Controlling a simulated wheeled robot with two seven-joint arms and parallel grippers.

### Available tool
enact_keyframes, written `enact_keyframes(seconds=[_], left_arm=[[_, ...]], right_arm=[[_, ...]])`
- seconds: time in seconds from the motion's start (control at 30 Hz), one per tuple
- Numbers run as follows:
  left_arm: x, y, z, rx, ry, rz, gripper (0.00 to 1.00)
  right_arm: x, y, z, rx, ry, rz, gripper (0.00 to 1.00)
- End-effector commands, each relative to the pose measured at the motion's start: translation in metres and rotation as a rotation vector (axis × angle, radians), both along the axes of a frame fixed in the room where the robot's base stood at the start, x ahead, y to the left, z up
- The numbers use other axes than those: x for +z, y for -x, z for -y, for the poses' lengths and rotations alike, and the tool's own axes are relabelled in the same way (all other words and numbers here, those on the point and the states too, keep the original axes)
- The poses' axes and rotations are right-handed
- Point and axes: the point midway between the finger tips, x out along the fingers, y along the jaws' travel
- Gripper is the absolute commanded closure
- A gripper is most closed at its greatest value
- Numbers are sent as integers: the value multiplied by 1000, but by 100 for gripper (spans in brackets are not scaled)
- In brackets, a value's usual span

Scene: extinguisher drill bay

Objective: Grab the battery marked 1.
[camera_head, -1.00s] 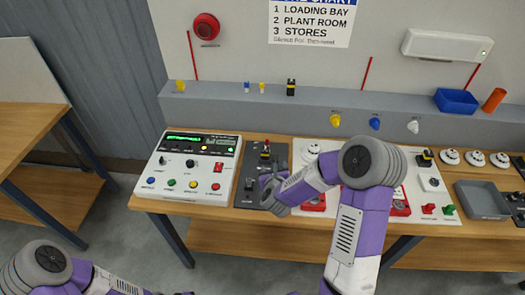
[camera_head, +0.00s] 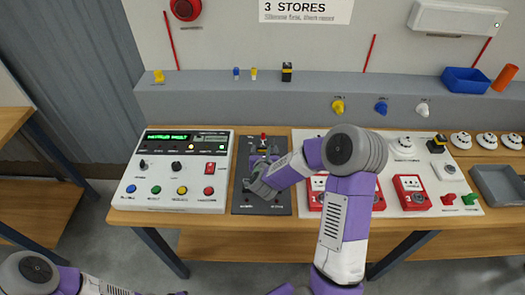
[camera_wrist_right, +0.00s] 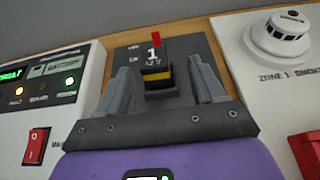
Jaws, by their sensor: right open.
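The battery marked 1 (camera_wrist_right: 157,66) is black with a yellow band and a white label. In the right wrist view it stands on the dark panel (camera_wrist_right: 188,45), with a red part behind it. My right gripper (camera_wrist_right: 163,88) is open, its two fingers left and right of the battery with gaps on both sides. In the head view the right gripper (camera_head: 262,178) is over the dark panel (camera_head: 262,209) and hides part of it. Only my left arm shows at the bottom left; its gripper is out of view.
A white control panel (camera_head: 150,200) with buttons stands left of the dark panel. A white board (camera_head: 405,170) with red call points and detectors lies to the right. Another black-and-yellow block (camera_head: 287,72) stands on the grey ledge. A blue bin (camera_head: 465,80) is farther right.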

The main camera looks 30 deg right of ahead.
Motion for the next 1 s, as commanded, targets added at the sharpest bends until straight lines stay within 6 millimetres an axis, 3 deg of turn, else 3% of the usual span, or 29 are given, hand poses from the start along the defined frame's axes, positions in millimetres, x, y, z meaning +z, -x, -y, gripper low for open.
enact_keyframes(seconds=[0.33,0.67,1.0], left_arm=[[2,0,0,0,0,1,68],[2,0,0,0,0,0,68],[2,0,0,0,0,0,68]], right_arm=[[-21,-37,15,-1,0,0,32],[-23,-41,18,-1,0,-1,33],[-23,-41,18,-1,0,-1,86]])
